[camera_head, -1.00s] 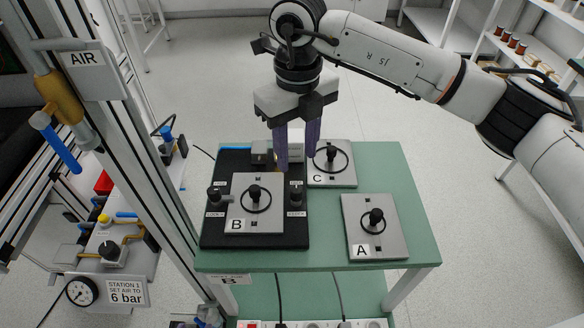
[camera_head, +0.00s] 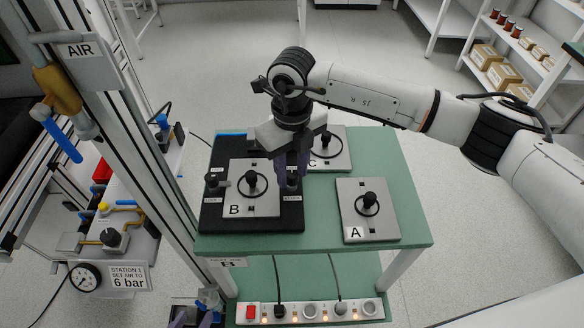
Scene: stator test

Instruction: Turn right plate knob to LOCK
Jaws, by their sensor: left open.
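Plate B (camera_head: 265,206) lies on a black base (camera_head: 222,220) on the green table, with a dark knob on either side. The right plate knob (camera_head: 293,182) is partly hidden under my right gripper (camera_head: 292,172). The purple fingers of that gripper point down around or just above this knob; I cannot tell whether they touch it. The left plate knob (camera_head: 213,183) stands clear, its lever pointing right. The knob labels are too small to read. My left gripper (camera_head: 192,320) shows only partly at the bottom edge, open, low and away from the plate.
Plate A (camera_head: 385,227) lies to the right on the green table (camera_head: 320,210), and plate C (camera_head: 338,158) behind the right gripper. A metal post with an AIR sign (camera_head: 82,50) stands left of the table. A power strip (camera_head: 325,311) lies on the lower shelf.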

